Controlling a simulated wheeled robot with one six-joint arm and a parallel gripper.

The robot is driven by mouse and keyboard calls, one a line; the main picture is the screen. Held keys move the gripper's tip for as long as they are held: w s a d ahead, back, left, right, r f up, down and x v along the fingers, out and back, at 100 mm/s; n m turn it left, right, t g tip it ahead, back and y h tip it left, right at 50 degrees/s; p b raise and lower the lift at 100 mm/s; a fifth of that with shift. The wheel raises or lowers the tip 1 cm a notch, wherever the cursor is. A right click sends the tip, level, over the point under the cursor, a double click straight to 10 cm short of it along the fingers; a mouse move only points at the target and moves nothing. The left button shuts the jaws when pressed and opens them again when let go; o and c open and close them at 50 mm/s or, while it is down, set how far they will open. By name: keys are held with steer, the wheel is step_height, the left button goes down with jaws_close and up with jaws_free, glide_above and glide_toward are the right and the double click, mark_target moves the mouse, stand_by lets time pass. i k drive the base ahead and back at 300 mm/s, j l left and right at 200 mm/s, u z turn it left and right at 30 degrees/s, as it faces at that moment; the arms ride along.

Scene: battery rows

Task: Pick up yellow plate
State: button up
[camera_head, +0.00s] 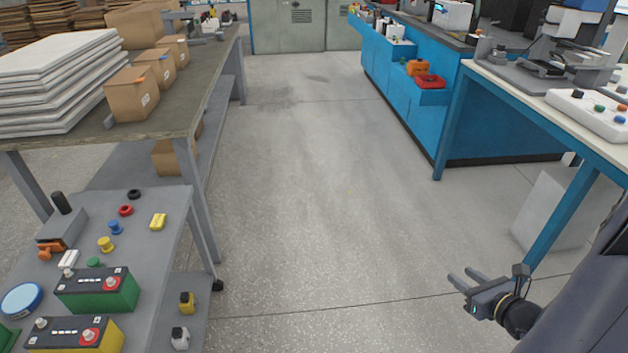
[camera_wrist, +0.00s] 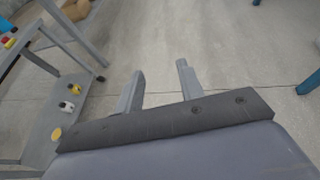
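A small flat yellow block (camera_head: 158,221) lies on the grey cart top at lower left in the head view. In the wrist view, a yellow round disc (camera_wrist: 56,133) lies on the cart's lower shelf, and a small yellow piece (camera_wrist: 10,42) shows on the top at the left edge. I cannot tell which of these is the yellow plate. My gripper (camera_head: 461,274) is at lower right in the head view, over the floor and far from the cart. Its two fingers (camera_wrist: 160,70) are apart, with nothing between them.
The cart (camera_head: 172,275) also carries batteries (camera_head: 97,290), coloured knobs and a blue-rimmed disc (camera_head: 21,299). A workbench (camera_head: 190,105) with boxes stands behind it. A blue-legged table (camera_head: 545,125) stands at right. The floor aisle between is clear.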

mark_target(158, 221)
steer(key=i+u, duration=0.25)
steer(key=u, duration=0.25)
steer(key=i+u, duration=0.2)
steer(key=u, duration=0.25)
steer(key=i+l+u, duration=0.15)
steer(key=u, duration=0.35)
steer(key=i+l+u, duration=0.2)
steer(key=u, duration=0.25)
steer(key=i+l+u, duration=0.2)
steer(key=u, duration=0.15)
steer(key=i+l+u, duration=0.35)
steer(key=k+j, duration=0.1)
